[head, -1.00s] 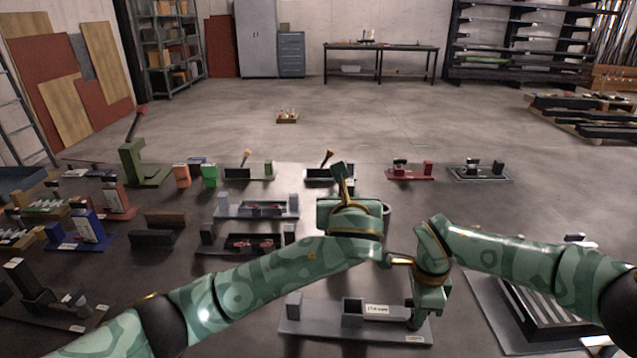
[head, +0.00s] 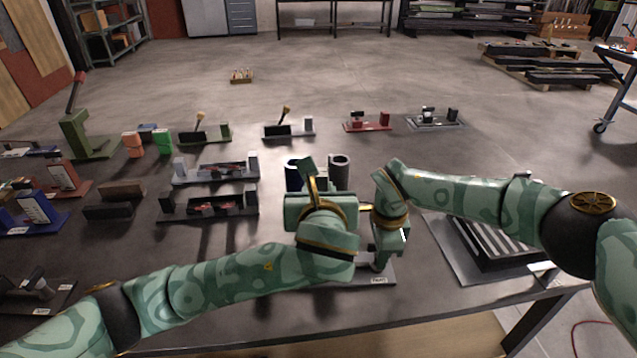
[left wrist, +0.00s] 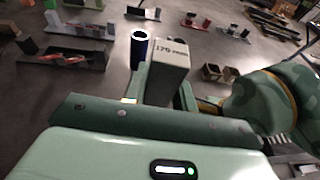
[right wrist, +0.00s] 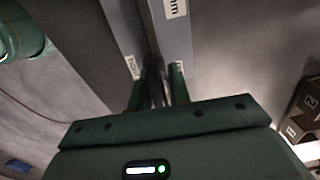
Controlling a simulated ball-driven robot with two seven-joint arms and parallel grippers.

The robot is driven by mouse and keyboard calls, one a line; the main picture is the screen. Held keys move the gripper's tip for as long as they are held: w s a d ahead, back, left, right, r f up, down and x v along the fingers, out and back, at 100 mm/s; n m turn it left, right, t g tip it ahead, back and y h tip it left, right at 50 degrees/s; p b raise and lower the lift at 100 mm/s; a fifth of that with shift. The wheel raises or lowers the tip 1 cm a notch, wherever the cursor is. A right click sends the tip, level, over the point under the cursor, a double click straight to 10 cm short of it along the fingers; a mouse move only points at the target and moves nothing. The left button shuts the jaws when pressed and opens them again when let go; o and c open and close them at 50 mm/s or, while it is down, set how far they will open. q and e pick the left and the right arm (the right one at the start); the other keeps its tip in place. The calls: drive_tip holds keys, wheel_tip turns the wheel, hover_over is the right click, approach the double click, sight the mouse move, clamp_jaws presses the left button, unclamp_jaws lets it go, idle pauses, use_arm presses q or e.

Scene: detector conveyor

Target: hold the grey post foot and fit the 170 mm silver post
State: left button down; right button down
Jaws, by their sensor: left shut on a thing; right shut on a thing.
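A pale grey block-shaped post marked 170 mm (left wrist: 170,62) stands between the fingers of my left gripper (left wrist: 160,92) in the left wrist view. My left gripper is shut on it; it also shows in the head view (head: 310,180), where the arm hides the post. My right gripper (head: 380,264) is low at the right end of a grey base plate (head: 345,281). In the right wrist view my right gripper (right wrist: 158,92) is shut on a narrow dark grey part (right wrist: 154,74), apparently the post foot. Its lower end and the post's lower end are hidden.
Fixtures with small blocks (head: 207,205) fill the left of the table. A striped black unit (head: 490,245) is at the right. The table's front edge (head: 450,318) is close.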

use_arm(q)
drive_tip(key=shift+f, duration=4.75)
drive_tip(key=c, duration=1.1)
unclamp_jaws()
drive_tip(key=shift+o, duration=0.2)
drive_tip(key=shift+s, duration=0.15)
drive_tip(key=v, duration=1.1)
drive_tip(key=shift+s+r, duration=0.15)
drive_tip(key=shift+s, duration=0.2)
